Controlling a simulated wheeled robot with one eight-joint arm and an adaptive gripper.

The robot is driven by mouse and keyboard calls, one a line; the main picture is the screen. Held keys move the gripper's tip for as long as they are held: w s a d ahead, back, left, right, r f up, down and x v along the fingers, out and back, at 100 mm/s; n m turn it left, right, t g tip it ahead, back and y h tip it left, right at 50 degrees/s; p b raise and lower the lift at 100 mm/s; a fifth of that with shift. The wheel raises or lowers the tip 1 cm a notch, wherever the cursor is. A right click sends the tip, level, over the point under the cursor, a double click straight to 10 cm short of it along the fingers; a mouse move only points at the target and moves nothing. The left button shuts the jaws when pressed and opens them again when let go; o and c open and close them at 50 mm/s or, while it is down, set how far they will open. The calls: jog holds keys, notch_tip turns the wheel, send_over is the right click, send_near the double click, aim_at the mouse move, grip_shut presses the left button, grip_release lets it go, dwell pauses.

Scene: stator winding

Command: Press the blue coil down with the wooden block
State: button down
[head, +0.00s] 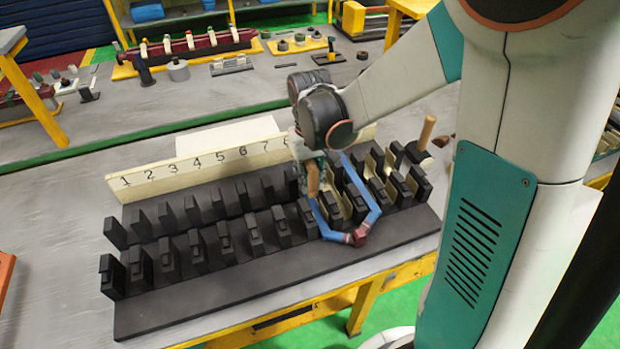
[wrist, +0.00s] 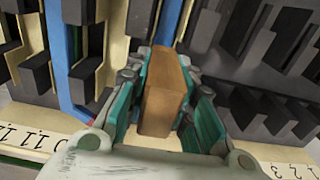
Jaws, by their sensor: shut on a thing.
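The blue coil (head: 371,199) sits over the black slotted stator, right of its middle. Its two blue legs run into slots, and its dark red end (head: 357,236) sticks out toward the front. In the wrist view, one blue leg (wrist: 57,48) is at left and the other (wrist: 168,22) is beyond the block. My gripper (head: 310,160) is shut on the wooden block (wrist: 163,92), with a teal finger on each side. In the head view the block (head: 313,180) points down beside the coil's left leg. Whether it touches the coil cannot be told.
The black stator (head: 270,278) has rows of upright teeth. A cream board (head: 185,172) with numbers stands behind them. A wooden-handled tool (head: 427,131) stands at the right end. My arm hides part of the right side. The grey table (head: 50,225) is clear at left.

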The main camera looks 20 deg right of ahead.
jog(key=shift+r+p, duration=2.9)
jog(key=shift+r, duration=1.4)
jog(key=shift+s+f, duration=0.1)
